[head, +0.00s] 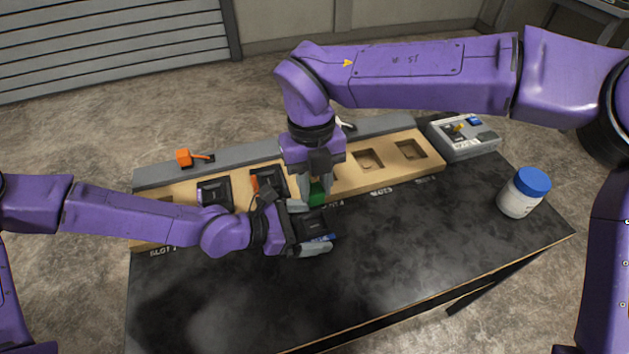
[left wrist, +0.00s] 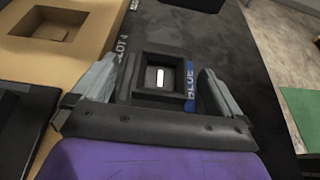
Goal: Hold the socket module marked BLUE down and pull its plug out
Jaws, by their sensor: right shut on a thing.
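The dark socket module marked BLUE (left wrist: 160,80) lies on the black table in front of the wooden rack; its blue label also shows in the head view (head: 323,238). In the left wrist view its square well holds no plug, only a small white slit at the bottom. My left gripper (head: 316,227) is open, with one finger on each side of the module; contact is unclear. My right gripper (head: 318,186) points down just behind the module, shut on a green block that looks like a plug (head: 317,195). The right gripper partly hides the rack there.
The wooden rack (head: 345,187) has empty recesses at right and dark modules in recesses at left. An orange-handled switch (head: 184,158) stands behind it. A grey console box (head: 465,140) and a white bottle with blue lid (head: 520,193) stand at right. The front table is clear.

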